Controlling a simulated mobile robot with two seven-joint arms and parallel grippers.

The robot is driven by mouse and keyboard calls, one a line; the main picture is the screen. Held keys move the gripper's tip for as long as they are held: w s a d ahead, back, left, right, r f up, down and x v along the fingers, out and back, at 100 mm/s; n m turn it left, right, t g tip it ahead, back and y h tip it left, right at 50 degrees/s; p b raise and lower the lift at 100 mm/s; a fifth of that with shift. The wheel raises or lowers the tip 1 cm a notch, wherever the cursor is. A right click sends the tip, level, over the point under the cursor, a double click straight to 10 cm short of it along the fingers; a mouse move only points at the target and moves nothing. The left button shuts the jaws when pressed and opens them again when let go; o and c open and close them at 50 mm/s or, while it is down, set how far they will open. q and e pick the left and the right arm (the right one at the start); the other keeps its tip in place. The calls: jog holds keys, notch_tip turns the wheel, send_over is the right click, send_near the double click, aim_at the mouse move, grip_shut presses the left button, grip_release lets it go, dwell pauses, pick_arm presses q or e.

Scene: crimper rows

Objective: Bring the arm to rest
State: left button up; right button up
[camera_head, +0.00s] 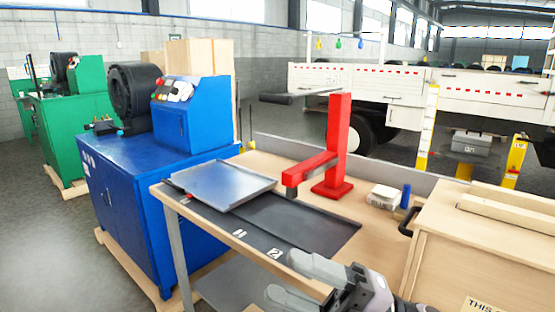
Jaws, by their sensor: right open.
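My right gripper (284,276) comes in at the bottom, right of centre. Its two pale fingers point left and stand apart, with nothing between them. My left gripper does not show.
A red stand (338,145), a small white box (384,196) and a wooden crate (480,250) are near. A blue crimping machine (150,170) stands left; a truck (420,90) is behind.

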jog(key=w+d+f+m+t+h, duration=0.2)
jog(key=d+f+m+t+h, duration=0.3)
jog(key=f+m+t+h, duration=0.5)
jog(key=w+d+f+m+t+h, duration=0.2)
jog(key=d+f+m+t+h, duration=0.25)
jog(key=f+m, duration=0.7)
jog(key=s+d+f+m+g+h, duration=0.3)
jog(key=s+d+f+m, duration=0.1)
jog(key=s+f, duration=0.3)
jog(key=s+d+f+m+g+h, duration=0.3)
jog(key=s+f+m, duration=0.3)
jog(key=f, duration=0.3)
jog(key=shift+s+d+f, duration=0.3)
jog(key=shift+s+d, duration=0.35)
jog(key=shift+s, duration=0.1)
jog(key=shift+g, duration=0.25)
jog(key=shift+c, duration=1.2)
